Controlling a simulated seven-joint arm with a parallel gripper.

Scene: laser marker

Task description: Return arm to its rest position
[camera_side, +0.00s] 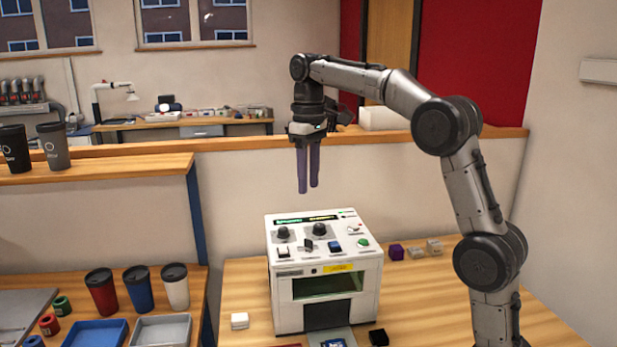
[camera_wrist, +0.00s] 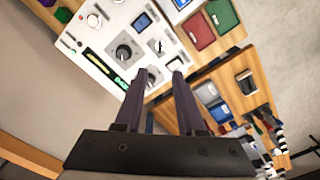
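My arm reaches up and over from the right in the side view. My gripper (camera_side: 308,190) hangs pointing down above the white laser marker (camera_side: 285,295), clear of its top panel. The two dark purple fingers are slightly apart with nothing between them. In the wrist view my gripper (camera_wrist: 163,75) also shows its fingers apart and empty, with the marker's panel (camera_wrist: 105,40) beyond them. The marker's top carries knobs, switches and a green display, and a green-tinted window is in its front.
A white block (camera_side: 239,320), a black block (camera_side: 378,337) and a purple block (camera_side: 396,252) lie on the wooden table around the marker. Red, blue and white cups (camera_side: 139,288) and trays (camera_side: 161,329) stand on the left table. The air around my gripper is free.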

